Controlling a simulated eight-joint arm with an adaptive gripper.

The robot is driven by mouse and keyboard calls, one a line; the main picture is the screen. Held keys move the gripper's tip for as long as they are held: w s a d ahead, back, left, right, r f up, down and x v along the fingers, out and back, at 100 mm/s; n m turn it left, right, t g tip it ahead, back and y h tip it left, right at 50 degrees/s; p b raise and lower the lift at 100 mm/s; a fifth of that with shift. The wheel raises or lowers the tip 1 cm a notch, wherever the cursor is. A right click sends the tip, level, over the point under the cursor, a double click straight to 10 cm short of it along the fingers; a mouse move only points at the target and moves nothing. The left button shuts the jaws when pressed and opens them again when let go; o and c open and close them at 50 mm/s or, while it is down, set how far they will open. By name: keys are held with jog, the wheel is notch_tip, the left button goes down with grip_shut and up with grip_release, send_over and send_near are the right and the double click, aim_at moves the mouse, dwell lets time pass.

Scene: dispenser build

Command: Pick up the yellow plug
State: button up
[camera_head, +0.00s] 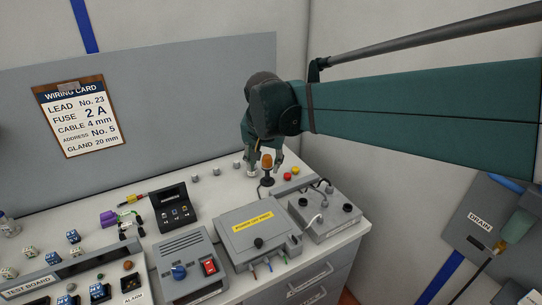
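A small yellow piece that looks like the yellow plug (132,198) lies on the bench at the left, with dark parts at its ends. It is beside a black meter-like box (173,208). My gripper (265,166) points down over the back right of the bench, well to the right of the yellow piece. Its fingers are spread, with an amber lamp on a dark base (267,180) showing between them. I cannot tell whether they touch the lamp. Nothing is seen held.
A purple part (108,218) and dark leads lie near the yellow piece. A grey box with a yellow label (258,240), a switch box (188,266) and a box with cables (325,215) fill the front. Small grey knobs (214,172) stand at the back. A wiring card (78,115) hangs behind.

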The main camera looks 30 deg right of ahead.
jog(key=w+d+m+g+p, duration=0.2)
jog(key=w+d+m+p, duration=0.2)
jog(key=w+d, duration=0.35)
jog(key=m+g+h+p, duration=0.1)
jog(key=m+g+p, duration=0.2)
jog(key=m+p, duration=0.4)
send_over(295, 168)
jog(key=a, duration=0.2)
notch_tip(295, 168, down, 9)
jog(key=f, duration=0.5)
jog(key=shift+w+a+f, duration=0.1)
jog(key=shift+a+f, duration=0.1)
jog(key=shift+f, duration=0.1)
jog(key=shift+x, duration=1.25)
jog(key=shift+f, duration=0.1)
jog(key=shift+w+x, duration=0.2)
jog(key=shift+x, duration=2.3)
